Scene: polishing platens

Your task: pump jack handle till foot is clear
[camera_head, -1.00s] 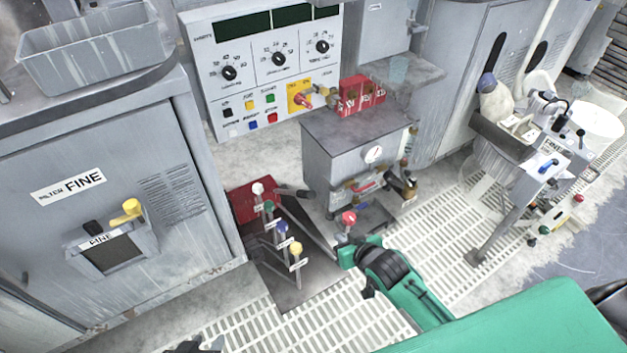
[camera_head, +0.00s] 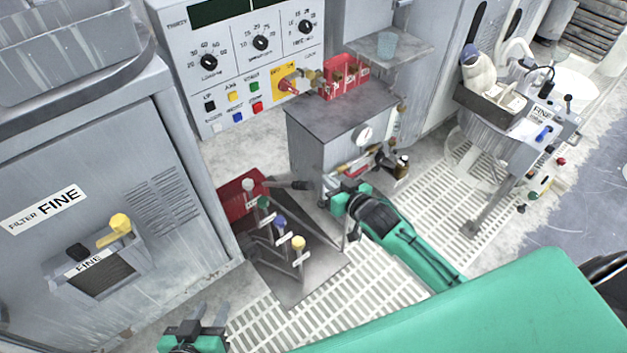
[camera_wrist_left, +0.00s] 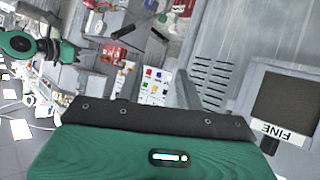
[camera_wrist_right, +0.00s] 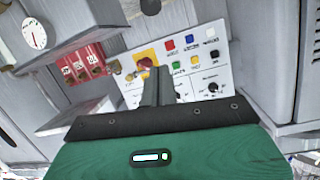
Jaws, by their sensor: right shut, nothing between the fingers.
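A red jack-like body (camera_head: 236,198) lies on the floor left of the grey gauge cabinet (camera_head: 318,145). A dark rod with a black grip (camera_head: 292,184) reaches from it toward the cabinet; I cannot tell for sure that this is the jack handle. My right gripper (camera_head: 340,203) is in front of the cabinet's lower side, right of the black grip and apart from it. Its fingers are together and empty in the right wrist view (camera_wrist_right: 156,86). My left gripper (camera_head: 204,318) is low at the front, fingers apart and empty, also in the left wrist view (camera_wrist_left: 155,88). The foot cannot be made out.
Levers with white, green, blue and yellow knobs (camera_head: 298,242) stand on a dark plate before the jack. A FINE filter cabinet (camera_head: 80,160) fills the left. A control panel (camera_head: 235,70) is behind. A polishing station (camera_head: 520,115) stands right. White floor grating (camera_head: 290,318) is open in front.

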